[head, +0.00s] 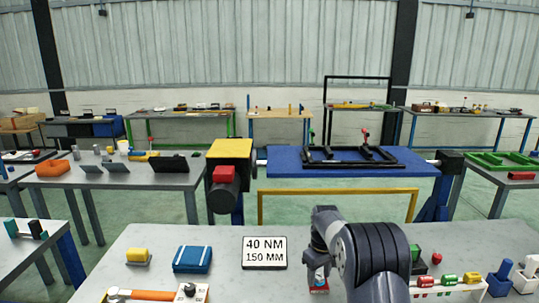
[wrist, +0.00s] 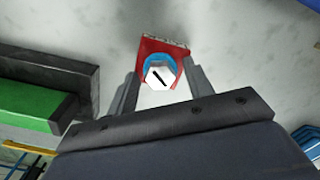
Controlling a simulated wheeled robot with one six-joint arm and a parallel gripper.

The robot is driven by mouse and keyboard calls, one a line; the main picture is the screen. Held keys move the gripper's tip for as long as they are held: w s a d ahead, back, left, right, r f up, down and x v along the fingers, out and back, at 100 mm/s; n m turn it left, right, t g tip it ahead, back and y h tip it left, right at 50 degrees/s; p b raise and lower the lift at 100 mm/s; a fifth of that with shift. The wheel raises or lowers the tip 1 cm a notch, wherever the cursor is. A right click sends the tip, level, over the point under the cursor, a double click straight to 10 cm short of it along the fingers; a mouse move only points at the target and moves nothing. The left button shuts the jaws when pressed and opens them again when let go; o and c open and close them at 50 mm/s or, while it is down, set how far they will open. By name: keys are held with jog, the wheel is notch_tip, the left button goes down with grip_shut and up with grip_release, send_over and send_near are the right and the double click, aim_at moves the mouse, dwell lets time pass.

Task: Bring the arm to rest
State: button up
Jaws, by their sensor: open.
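My arm (head: 375,255) reaches over the grey table in the lower right of the head view, bent downward. My gripper (wrist: 163,74) points down at the table, with its two fingers apart. In the wrist view, a red block (wrist: 178,50) with a blue ring and a white hexagonal top marked by a dark line shows between and beyond the fingertips. A gap shows beside the white top; I cannot tell how high the fingers are above it. In the head view the red block (head: 318,289) is partly hidden under my wrist.
A white rack (head: 450,291) with several coloured pieces stands right. Behind is a blue bench (head: 290,172) with a black frame.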

jog(key=m, duration=0.4)
jog(key=shift+m, duration=2.3)
jog(key=shift+r, duration=0.1)
